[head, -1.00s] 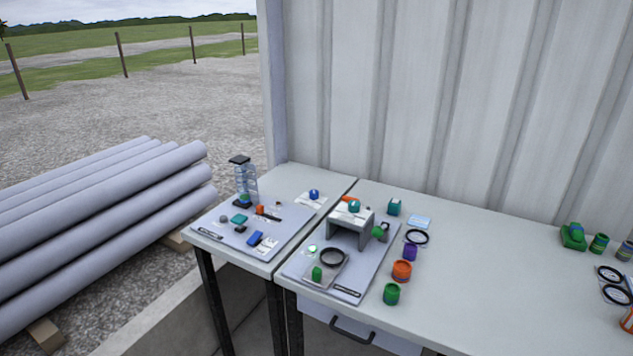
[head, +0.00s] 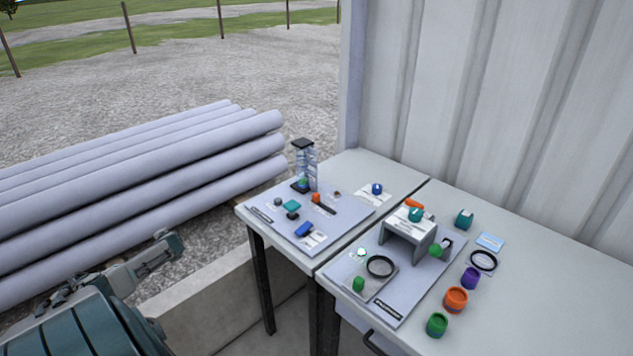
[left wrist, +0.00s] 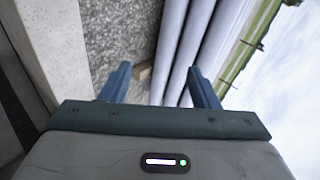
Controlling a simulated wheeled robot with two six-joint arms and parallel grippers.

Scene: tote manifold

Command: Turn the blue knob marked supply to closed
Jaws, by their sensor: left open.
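Two blue parts show in the head view. A round blue knob (head: 377,189) sits on a small white plate at the back of the left table. A longer blue handle (head: 304,230) lies on a white label at the front of the grey board. The lettering is too small to read, so I cannot tell which is marked supply, nor its setting. My left gripper (left wrist: 161,84) is open and empty in the left wrist view, with gravel and pipes beyond its fingers. In the head view my left arm is at the lower left, well apart from the tables. My right gripper is not in view.
The left board (head: 270,213) also carries teal and orange parts and a clear column (head: 305,165). The right table (head: 530,300) holds a grey bridge (head: 410,227), a black ring (head: 380,266) and several coloured pieces. Large pipes (head: 150,170) and a concrete ledge (head: 215,300) lie left of the tables.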

